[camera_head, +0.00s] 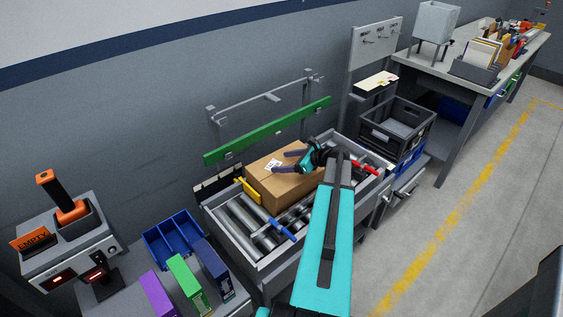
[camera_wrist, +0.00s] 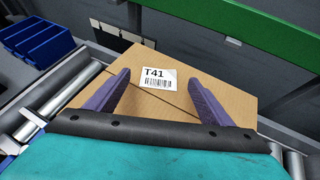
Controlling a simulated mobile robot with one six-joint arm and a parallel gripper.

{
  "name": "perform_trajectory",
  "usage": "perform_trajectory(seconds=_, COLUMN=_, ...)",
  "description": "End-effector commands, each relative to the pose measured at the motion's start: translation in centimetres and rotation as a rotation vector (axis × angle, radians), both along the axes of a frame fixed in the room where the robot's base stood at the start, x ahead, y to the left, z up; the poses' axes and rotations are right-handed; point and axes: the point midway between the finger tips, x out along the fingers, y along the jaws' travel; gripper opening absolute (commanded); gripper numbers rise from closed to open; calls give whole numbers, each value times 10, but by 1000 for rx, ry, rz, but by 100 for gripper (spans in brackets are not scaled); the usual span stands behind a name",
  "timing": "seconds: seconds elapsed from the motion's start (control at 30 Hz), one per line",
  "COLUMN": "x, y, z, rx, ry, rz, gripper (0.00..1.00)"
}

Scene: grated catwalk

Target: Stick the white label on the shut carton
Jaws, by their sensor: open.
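The shut carton (camera_head: 290,187) is brown and sits on the roller conveyor; its top also fills the middle of the wrist view (camera_wrist: 185,115). The white label (camera_head: 273,165) lies on the carton's top. In the wrist view the label (camera_wrist: 159,78) reads "T41" with a barcode, looks flat, and sits beside the top seam. My gripper (camera_head: 281,162) is over the carton top. In the wrist view its two purple fingers are spread wide, one on each side of the label (camera_wrist: 157,78), holding nothing. Whether the fingertips touch the carton I cannot tell.
The roller conveyor (camera_head: 240,232) has a yellow stop at the carton's left and blue and red handles nearby. A green rail (camera_head: 268,131) runs behind it. A grey crate (camera_head: 397,128) stands right. Blue bins (camera_head: 172,240), coloured boxes and an orange-handled device (camera_head: 68,205) stand left.

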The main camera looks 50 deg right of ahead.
Motion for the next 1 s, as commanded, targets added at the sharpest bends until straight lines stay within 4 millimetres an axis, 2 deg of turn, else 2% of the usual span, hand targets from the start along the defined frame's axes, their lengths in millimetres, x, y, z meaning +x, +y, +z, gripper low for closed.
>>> perform_trajectory(seconds=0.7, x=-41, y=-11, z=24, rx=0, ry=0, rz=-1, gripper=75)
perform_trajectory(seconds=1.0, x=-53, y=-14, z=30, rx=0, ry=0, rz=-1, gripper=75)
